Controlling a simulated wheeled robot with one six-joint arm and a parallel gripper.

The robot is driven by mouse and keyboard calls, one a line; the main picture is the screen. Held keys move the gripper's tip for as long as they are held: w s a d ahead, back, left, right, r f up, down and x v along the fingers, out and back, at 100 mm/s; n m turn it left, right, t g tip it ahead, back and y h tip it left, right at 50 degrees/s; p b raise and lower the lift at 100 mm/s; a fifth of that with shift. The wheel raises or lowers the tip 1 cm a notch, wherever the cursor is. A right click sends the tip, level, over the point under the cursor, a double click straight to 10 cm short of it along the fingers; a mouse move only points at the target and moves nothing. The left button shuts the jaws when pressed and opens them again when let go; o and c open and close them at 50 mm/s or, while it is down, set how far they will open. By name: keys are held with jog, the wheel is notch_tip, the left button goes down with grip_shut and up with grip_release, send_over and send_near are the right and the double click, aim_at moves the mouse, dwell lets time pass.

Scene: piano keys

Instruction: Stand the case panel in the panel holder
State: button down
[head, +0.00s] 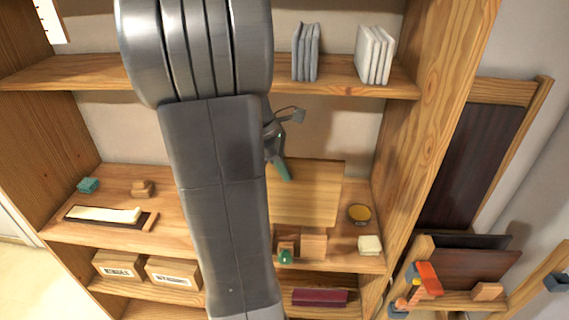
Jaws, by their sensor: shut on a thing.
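The case panel looks to be the flat light wooden board (312,192) in the middle bay of the shelf unit. My gripper (281,168) is at its upper left edge, with a green fingertip against it, and looks shut on it. The board appears roughly upright. Just below its lower edge are small wooden blocks (314,243) on the shelf, which may be the panel holder. I cannot tell whether the board touches them. My grey arm hides the board's left surroundings and part of the shelf.
A small green item (285,256) sits at the shelf front. A dark tray (110,217) is at left. A wooden rack with dark panels (465,268) stands outside, right.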

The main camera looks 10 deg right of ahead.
jog(key=shift+f+b, duration=3.6)
jog(key=shift+f, duration=0.85)
jog(key=c, duration=1.4)
grip_release()
jog(key=shift+o, duration=0.2)
jog(key=v, duration=1.3)
jog(key=shift+a+r, duration=0.2)
jog(key=shift+r, duration=0.1)
